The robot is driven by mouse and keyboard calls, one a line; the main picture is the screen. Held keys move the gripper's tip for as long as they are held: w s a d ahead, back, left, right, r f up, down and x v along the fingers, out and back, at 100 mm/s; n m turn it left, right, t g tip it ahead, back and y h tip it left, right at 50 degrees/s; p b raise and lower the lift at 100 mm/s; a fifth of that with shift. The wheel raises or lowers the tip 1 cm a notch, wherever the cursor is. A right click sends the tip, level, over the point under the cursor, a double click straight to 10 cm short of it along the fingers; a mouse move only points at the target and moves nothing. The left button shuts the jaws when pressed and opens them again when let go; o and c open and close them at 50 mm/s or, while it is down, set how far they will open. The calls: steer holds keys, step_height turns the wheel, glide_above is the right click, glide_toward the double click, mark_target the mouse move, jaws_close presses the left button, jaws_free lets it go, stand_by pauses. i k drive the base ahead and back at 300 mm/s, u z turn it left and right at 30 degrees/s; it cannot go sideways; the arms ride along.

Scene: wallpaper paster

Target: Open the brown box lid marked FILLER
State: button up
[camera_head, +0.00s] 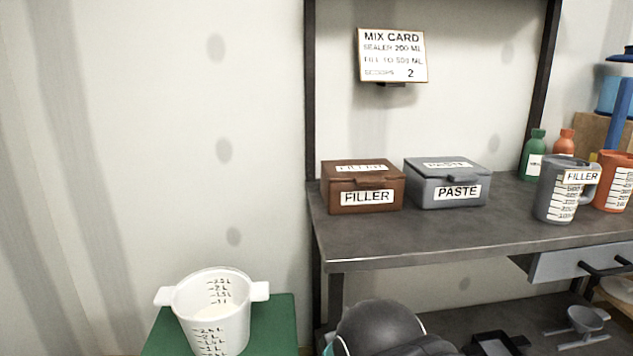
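The brown box (335,200) marked FILLER stands at the left end of the dark workbench. Its lid (350,163) is shut, with a second FILLER label on top and a small tab at the front edge. My gripper cannot be made out in the head view. A dark rounded shape at the bottom centre may be part of my arm, but I cannot tell.
A grey box marked PASTE (425,195) stands just right of the brown one. A grey FILLER jug (553,205), an orange jug (612,180) and bottles (534,160) are further right. A white bucket (215,320) sits on a green stand (275,325). The bench front (430,235) is clear.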

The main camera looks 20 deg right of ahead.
mark_target(370, 171)
steer(key=k, duration=0.5)
steer(key=u, duration=1.4)
steer(key=i, duration=0.7)
steer(key=z, duration=2.5)
